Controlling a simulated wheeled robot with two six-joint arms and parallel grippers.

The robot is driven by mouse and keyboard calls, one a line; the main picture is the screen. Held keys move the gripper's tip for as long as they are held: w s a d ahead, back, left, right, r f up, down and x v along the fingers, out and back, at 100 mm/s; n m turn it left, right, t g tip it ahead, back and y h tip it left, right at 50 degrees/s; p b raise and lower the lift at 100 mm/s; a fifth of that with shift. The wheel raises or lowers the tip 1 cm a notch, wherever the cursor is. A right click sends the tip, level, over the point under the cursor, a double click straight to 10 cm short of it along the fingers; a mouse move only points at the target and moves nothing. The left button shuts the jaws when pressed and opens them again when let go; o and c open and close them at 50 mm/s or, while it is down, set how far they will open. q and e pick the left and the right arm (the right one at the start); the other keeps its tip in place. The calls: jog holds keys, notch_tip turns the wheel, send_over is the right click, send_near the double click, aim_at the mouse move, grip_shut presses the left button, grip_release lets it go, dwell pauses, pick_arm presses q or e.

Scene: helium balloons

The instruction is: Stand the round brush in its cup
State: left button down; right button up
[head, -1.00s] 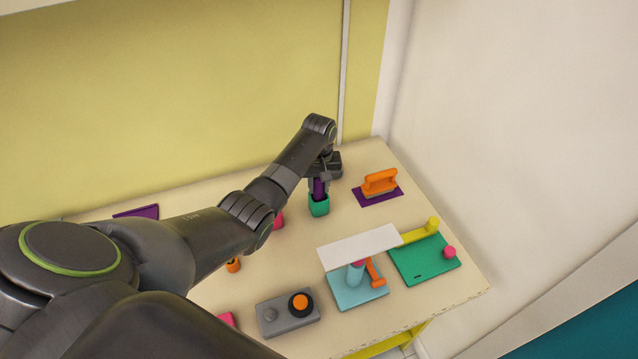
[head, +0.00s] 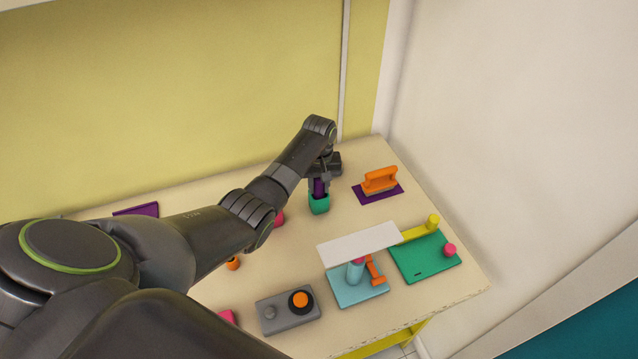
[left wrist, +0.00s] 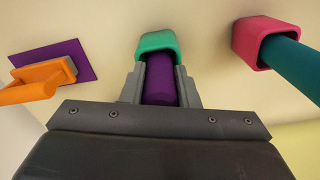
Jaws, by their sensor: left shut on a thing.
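A purple round brush (head: 319,188) stands upright with its lower end inside the green cup (head: 319,205) at the back of the table. My left gripper (head: 319,179) is shut on the brush from above. In the left wrist view the purple brush (left wrist: 160,80) sits between the two fingers (left wrist: 160,88), and its far end goes into the mouth of the green cup (left wrist: 157,42). Whether the brush touches the cup's bottom is hidden. My right gripper is not in view.
A pink cup (left wrist: 262,42) holding a teal handle (left wrist: 295,68) stands beside the green cup. An orange-handled tool (head: 380,180) rests on a purple mat (head: 362,198). A grey box (head: 285,316), a blue stand with white top (head: 360,246) and a green board (head: 425,262) fill the front.

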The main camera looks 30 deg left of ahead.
pick_arm(q)
jog(key=shift+f, duration=0.25)
jog(key=c, duration=1)
grip_release()
jog(key=shift+c, duration=0.2)
jog(key=shift+o, duration=0.4)
jog(key=o, duration=1)
jog(key=shift+c, duration=0.2)
jog(key=shift+r, duration=0.15)
jog(key=shift+r+p, duration=0.35)
jog(key=shift+r, duration=4.1)
jog(key=shift+s+f, duration=0.1)
jog(key=shift+f, duration=0.05)
